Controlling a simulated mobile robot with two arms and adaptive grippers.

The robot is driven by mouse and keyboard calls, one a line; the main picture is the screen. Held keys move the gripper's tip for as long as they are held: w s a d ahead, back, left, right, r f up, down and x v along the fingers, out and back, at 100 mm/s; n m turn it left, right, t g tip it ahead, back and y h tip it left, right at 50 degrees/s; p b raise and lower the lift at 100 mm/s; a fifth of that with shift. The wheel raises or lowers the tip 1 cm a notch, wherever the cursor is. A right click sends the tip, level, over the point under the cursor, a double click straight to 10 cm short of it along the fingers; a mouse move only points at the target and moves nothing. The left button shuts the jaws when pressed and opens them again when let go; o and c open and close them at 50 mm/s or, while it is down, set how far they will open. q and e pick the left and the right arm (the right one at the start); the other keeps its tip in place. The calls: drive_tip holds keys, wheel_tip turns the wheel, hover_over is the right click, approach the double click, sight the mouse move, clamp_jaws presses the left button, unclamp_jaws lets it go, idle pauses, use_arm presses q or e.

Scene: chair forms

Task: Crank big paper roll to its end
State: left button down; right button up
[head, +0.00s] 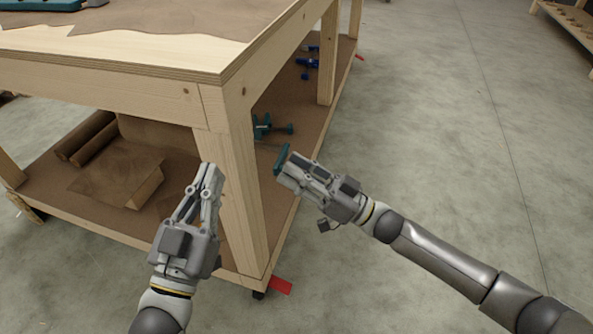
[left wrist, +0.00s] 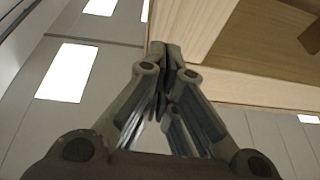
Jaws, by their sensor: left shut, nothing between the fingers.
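Brown rolls (head: 90,143), which look like paper, lie on the lower shelf of a wooden workbench at left in the head view. No crank can be made out for certain. My left gripper (head: 211,170) is shut and empty, in front of the bench's corner leg. In the left wrist view its fingertips (left wrist: 172,48) meet, with pale wood beyond them. My right gripper (head: 285,168) is right of the leg, by the bench's long side. A teal piece (head: 282,159) shows at its fingertips; I cannot tell whether it is gripped or behind them.
The workbench top (head: 200,62) carries a brown sheet (head: 150,22). The corner leg (head: 234,190) stands close to both grippers.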

clamp_jaws()
drive_tip(key=shift+f, duration=0.1)
